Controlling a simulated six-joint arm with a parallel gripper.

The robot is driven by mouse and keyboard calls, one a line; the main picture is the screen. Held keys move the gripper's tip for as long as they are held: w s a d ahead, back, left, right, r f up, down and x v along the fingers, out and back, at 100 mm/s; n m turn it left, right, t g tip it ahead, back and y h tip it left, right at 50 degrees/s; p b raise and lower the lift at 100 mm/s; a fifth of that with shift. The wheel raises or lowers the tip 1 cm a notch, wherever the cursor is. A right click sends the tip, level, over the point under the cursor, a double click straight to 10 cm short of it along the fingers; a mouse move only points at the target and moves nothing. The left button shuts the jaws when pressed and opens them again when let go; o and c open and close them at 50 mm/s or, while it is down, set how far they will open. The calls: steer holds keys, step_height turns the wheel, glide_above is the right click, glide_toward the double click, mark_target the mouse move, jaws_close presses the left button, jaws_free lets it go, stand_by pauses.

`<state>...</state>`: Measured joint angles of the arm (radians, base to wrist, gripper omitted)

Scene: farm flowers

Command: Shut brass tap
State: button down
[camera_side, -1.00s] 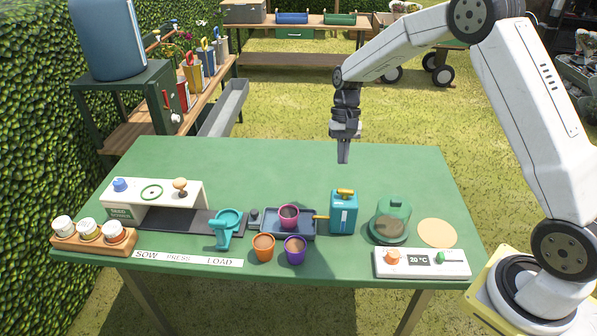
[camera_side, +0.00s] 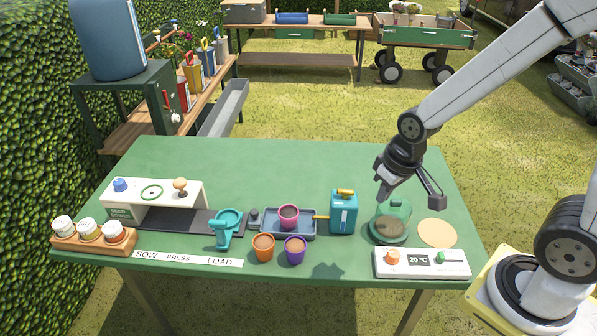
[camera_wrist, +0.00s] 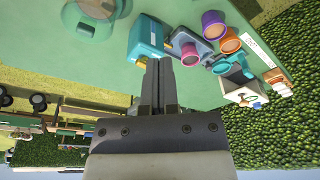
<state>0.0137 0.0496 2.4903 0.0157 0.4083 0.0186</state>
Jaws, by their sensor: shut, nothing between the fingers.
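The brass tap (camera_side: 345,193) sits on top of a small teal tank (camera_side: 343,218) near the front of the green table. A thin brass spout (camera_side: 321,217) sticks out of the tank's left side. My gripper (camera_side: 383,192) is right of the tank, above the glass-domed teal dish, with its fingers together and empty. In the wrist view the shut fingertips (camera_wrist: 159,63) point toward the teal tank (camera_wrist: 146,38) and overlap its edge in the picture. I cannot tell the gap, and I cannot clearly make out the tap in the wrist view.
A pink pot (camera_side: 288,215) stands on a dark tray (camera_side: 268,230) left of the tank. Orange (camera_side: 263,247) and purple (camera_side: 295,249) pots stand in front. The domed dish (camera_side: 390,222) and a white control panel (camera_side: 420,263) are to the right. The table's back is clear.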

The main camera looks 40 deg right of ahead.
steer(key=shift+s+a+f+n, duration=0.15)
steer(key=shift+s+n, duration=0.15)
steer(key=shift+s, duration=0.45)
steer(key=c, duration=0.8)
jaws_free()
steer(key=shift+w, duration=0.1)
steer(key=o, duration=0.8)
steer(key=shift+w, duration=0.55)
steer(key=w+d+m+g+y, duration=0.1)
steer(key=w+d+m+g, duration=0.1)
steer(key=w+m, duration=0.3)
steer(key=w+d, duration=0.1)
steer(key=w, duration=0.2)
steer(key=shift+w+d+f, duration=0.25)
steer(key=shift+f, duration=0.05)
steer(key=m+g+y, duration=0.3)
steer(key=m, duration=0.2)
glide_toward(346, 189)
steer(key=shift+s+a+f, duration=0.1)
steer(key=shift+a+f, duration=0.2)
steer(key=shift+a, duration=0.1)
steer(key=shift+f, duration=0.1)
steer(key=shift+x, duration=3.85)
steer(key=shift+d, duration=0.15)
steer(key=shift+c, duration=0.2)
